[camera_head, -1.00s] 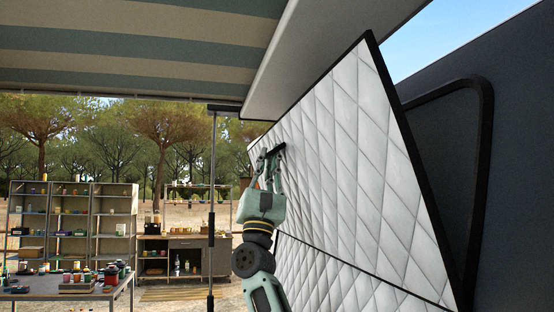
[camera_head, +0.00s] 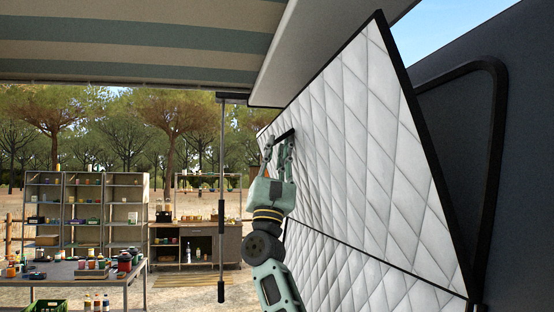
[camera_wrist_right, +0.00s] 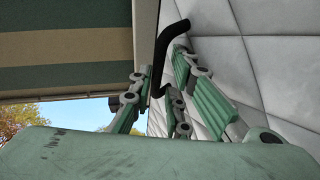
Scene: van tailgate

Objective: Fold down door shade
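The door shade (camera_head: 350,140) is a white quilted panel with black edging, slanting on the right of the head view below the van's overhang. A black bar handle (camera_head: 284,136) stands out near its far upper part. The handle also shows in the right wrist view (camera_wrist_right: 166,45). My right gripper (camera_head: 279,150) is raised at the handle with its fingers apart. In the wrist view its fingers (camera_wrist_right: 161,80) lie on both sides of the handle, with a visible gap; firm contact cannot be told. My left gripper is in neither view.
A striped awning (camera_head: 130,40) spreads overhead at the left, with a dark pole (camera_head: 221,190) left of my right arm. A dark van panel (camera_head: 470,150) is at the right. A table with goods (camera_head: 80,272) and shelves (camera_head: 85,205) stand farther back.

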